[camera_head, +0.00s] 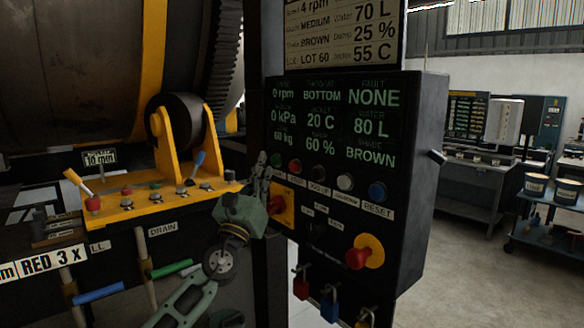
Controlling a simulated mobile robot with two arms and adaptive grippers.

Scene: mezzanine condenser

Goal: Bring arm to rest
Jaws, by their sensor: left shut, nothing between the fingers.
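My left gripper (262,162) is shut and empty. It points upward at the left edge of the black control panel (414,180), beside the left end of its button row and above a red knob on a yellow plate (284,208). Its green-grey body hides part of that plate's surroundings. I cannot tell whether the fingertips touch the panel. My left arm (188,298) rises from the bottom of the view to the gripper. My right gripper is not in view.
A yellow lever console (150,207) stands close to the left of my gripper. A red mushroom knob (357,258) juts from the panel, with padlocks (330,305) hanging below. Open floor (470,275) lies to the right, before a blue cart (545,235).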

